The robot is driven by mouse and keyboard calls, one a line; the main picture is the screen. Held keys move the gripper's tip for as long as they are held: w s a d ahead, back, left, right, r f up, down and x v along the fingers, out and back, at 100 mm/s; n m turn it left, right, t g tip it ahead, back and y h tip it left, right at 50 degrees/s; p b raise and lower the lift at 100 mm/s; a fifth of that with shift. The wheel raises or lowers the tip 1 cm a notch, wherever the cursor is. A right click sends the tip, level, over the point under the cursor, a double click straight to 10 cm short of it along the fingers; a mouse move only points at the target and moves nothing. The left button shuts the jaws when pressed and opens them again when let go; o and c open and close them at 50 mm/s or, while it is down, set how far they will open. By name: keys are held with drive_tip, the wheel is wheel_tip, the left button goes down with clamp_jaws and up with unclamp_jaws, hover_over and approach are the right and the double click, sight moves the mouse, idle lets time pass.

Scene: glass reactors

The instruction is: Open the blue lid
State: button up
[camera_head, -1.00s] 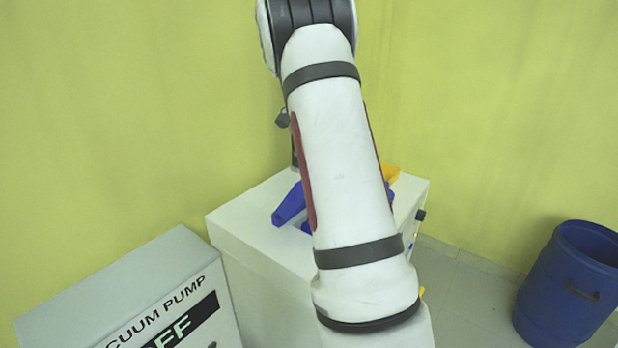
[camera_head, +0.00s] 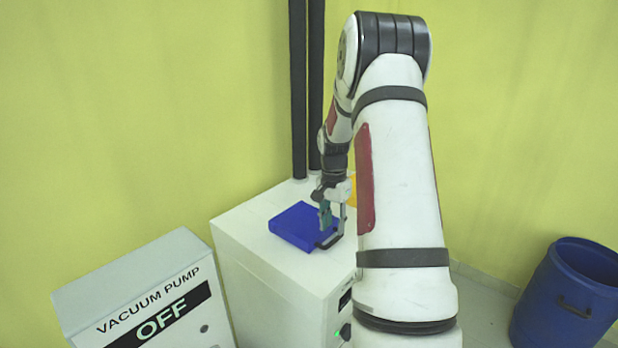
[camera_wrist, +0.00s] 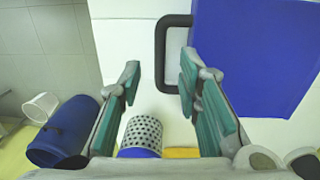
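The blue lid (camera_head: 295,224) lies flat on top of a white cabinet, and it fills the upper right of the wrist view (camera_wrist: 255,50). Its black handle (camera_wrist: 161,50) sticks out from the lid's left side in the wrist view. It also shows in the head view (camera_head: 332,241). My gripper (camera_wrist: 158,82) is open, with teal pads on both fingers. The handle's outer bar lies between the finger lines. The right fingertip overlaps the handle's opening in the picture; I cannot tell whether it touches. Nothing is held.
The white cabinet (camera_head: 250,232) stands against a yellow wall. A vacuum pump box (camera_head: 150,280) reading OFF is at left front. Black pipes (camera_head: 299,90) rise behind the cabinet. A blue barrel (camera_head: 565,295) is at right. A perforated white cylinder (camera_wrist: 142,132) is below the fingers.

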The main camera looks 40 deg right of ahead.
sight(334, 239)
drive_tip(key=f+t+p, duration=0.1)
drive_tip(key=f, duration=0.1)
drive_tip(key=s+f+t+p, duration=0.1)
drive_tip(key=f+p, duration=0.1)
drive_tip(key=shift+t, duration=0.3)
drive_tip(key=shift+d+r, duration=0.15)
drive_tip(key=shift+r, duration=0.2)
wheel_tip(334, 239, up, 12)
drive_tip(key=s+b, duration=0.1)
drive_tip(key=s, duration=0.1)
drive_tip(key=s+a+r+n, duration=0.1)
drive_tip(key=a+r+n, duration=0.2)
drive_tip(key=a+r, duration=0.3)
drive_tip(key=s+a+r+n+h, duration=0.1)
drive_tip(key=s+a+r+n, duration=0.1)
drive_tip(key=a+r+n, duration=0.2)
drive_tip(key=shift+a+r+t, duration=0.4)
drive_tip(key=shift+a+r, duration=1.3)
drive_tip(key=shift+a, duration=2.6)
